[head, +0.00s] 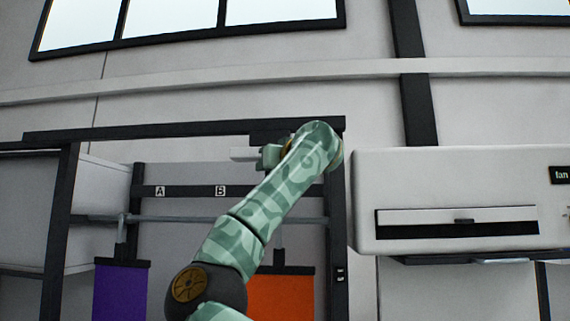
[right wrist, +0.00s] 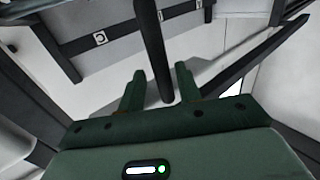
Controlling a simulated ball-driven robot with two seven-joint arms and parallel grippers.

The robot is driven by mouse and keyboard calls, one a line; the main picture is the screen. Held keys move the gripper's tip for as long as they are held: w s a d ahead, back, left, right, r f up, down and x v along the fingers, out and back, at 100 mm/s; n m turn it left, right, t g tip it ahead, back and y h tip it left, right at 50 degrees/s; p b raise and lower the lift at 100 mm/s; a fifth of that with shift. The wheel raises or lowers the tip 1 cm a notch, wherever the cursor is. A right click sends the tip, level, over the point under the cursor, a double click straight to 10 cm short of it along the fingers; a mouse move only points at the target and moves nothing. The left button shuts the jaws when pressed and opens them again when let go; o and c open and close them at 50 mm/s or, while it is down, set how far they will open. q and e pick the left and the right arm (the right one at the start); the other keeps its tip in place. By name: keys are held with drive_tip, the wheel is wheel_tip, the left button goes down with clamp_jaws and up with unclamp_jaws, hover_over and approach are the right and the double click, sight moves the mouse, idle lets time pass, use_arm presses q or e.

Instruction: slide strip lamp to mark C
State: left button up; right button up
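A pale block (head: 243,154), which may be the strip lamp, shows under the black top beam, just left of my right gripper (head: 268,156). My arm hides whatever lies behind it. In the right wrist view my right gripper (right wrist: 160,87) is open, its two green fingers apart. A dark bar (right wrist: 151,48) reaches down between the fingers, with gaps visible on both sides. I cannot tell whether it belongs to the lamp. Marks A (head: 160,191) and B (head: 220,191) sit on a dark rail. A mark that looks like C (right wrist: 99,38) shows in the right wrist view. My left gripper is out of view.
A grey rod (head: 170,219) crosses below the marked rail. A purple sheet (head: 120,290) and an orange sheet (head: 281,296) hang beneath it. A white wall unit (head: 455,180) with a dark slot is at the right. The dark frame post (head: 337,220) stands between.

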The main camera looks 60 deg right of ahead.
drive_tip(key=b+v, duration=0.5)
drive_tip(key=v, duration=1.1)
drive_tip(key=shift+s+d, duration=0.1)
drive_tip(key=shift+d, duration=0.05)
